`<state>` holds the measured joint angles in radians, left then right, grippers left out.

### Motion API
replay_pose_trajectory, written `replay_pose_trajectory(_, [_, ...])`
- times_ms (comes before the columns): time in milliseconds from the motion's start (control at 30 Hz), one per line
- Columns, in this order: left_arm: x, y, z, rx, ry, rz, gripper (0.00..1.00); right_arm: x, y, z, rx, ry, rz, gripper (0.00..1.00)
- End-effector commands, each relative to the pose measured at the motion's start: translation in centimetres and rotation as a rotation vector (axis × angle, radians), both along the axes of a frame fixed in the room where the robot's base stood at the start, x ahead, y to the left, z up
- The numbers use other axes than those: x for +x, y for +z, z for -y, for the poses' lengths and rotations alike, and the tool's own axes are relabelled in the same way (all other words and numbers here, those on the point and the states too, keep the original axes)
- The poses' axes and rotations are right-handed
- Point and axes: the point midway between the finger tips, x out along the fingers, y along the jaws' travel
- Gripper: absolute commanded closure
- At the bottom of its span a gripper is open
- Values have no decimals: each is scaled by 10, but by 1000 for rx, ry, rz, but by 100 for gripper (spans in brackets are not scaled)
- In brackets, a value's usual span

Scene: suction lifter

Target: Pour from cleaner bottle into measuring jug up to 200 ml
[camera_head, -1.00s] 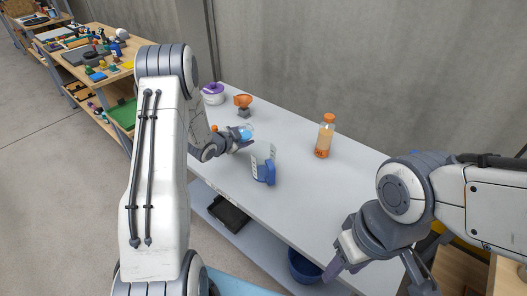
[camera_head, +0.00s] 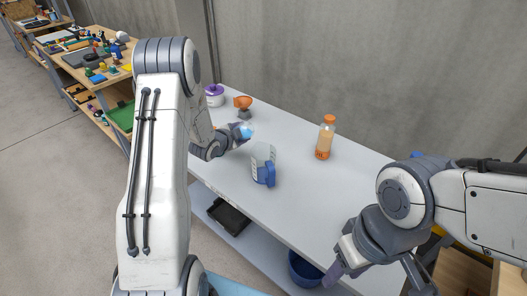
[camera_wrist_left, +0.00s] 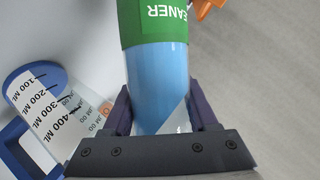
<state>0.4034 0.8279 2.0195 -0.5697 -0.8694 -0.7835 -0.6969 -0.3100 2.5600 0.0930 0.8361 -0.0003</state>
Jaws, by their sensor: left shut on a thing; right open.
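The cleaner bottle (camera_wrist_left: 158,75) has a green label and blue liquid, and fills the middle of the left wrist view. My left gripper (camera_head: 243,133) is shut on it; its dark fingers (camera_wrist_left: 160,118) flank the bottle. The liquid's edge runs slantwise across the bottle. In the head view only a bit of blue bottle (camera_head: 248,131) shows past the gripper. The clear measuring jug (camera_head: 262,154), with blue handle and black ml marks, stands on the table just right of the gripper. The jug (camera_wrist_left: 50,100) is left of the bottle in the wrist view; no liquid level is readable. My right gripper (camera_head: 338,272) is open and empty by the table's front edge.
An orange-capped bottle (camera_head: 325,140) stands right of the jug. An orange funnel (camera_head: 243,102) and a purple-lidded pot (camera_head: 214,95) stand at the far left of the table. A black tray (camera_head: 229,216) and a blue bin (camera_head: 304,268) are below. The table's right part is clear.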

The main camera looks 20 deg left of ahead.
Motion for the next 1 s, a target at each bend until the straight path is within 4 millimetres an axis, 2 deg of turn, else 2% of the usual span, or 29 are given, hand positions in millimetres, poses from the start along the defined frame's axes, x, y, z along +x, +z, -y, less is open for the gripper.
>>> replay_pose_trajectory(1000, [2, 14, -6, 111, -1, 29, 100, 0, -1, 0, 0, 0, 0, 50])
